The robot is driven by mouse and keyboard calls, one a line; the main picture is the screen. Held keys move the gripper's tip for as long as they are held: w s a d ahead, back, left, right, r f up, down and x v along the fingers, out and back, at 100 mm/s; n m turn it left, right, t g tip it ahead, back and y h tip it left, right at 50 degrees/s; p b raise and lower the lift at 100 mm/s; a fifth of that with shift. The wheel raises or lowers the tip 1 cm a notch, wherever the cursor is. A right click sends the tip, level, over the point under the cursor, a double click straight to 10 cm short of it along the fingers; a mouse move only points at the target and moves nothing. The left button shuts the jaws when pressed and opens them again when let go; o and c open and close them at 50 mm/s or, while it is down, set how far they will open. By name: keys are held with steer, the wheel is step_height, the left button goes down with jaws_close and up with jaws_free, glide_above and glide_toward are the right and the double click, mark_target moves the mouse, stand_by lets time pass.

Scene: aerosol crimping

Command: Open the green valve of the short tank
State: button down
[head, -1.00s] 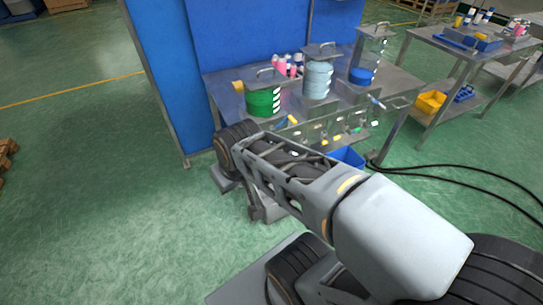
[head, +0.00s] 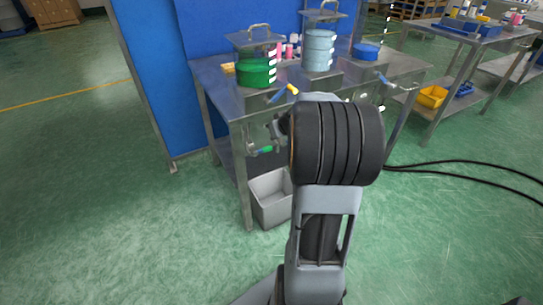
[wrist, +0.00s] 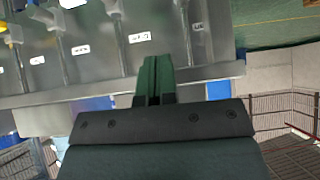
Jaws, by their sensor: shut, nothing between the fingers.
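The pictures do not name which is the short tank. A small green handle (head: 265,150) shows below the bench's front edge, left of my arm. A yellow handle (head: 292,88) sits higher, by the green stack. My gripper (wrist: 154,66) is shut and empty, its fingers in front of a metal panel with white labels (wrist: 140,37). In the head view my arm hides most of the panel, and the gripper's dark part shows near the bench front.
A grey bin (head: 270,196) stands under the bench's front left. A blue partition (head: 155,80) rises behind and left. Black cables (head: 450,165) lie on the floor at right. Another bench (head: 470,40) stands at the right. The floor at left is clear.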

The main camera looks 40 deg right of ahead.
steer(key=w+d+f+b, duration=0.2)
steer(key=w+f, duration=0.5)
steer(key=f, duration=0.5)
steer(key=shift+d+f+b, duration=0.15)
steer(key=shift+d+b, duration=0.2)
steer(key=shift+b, duration=0.2)
steer(key=shift+d, duration=0.1)
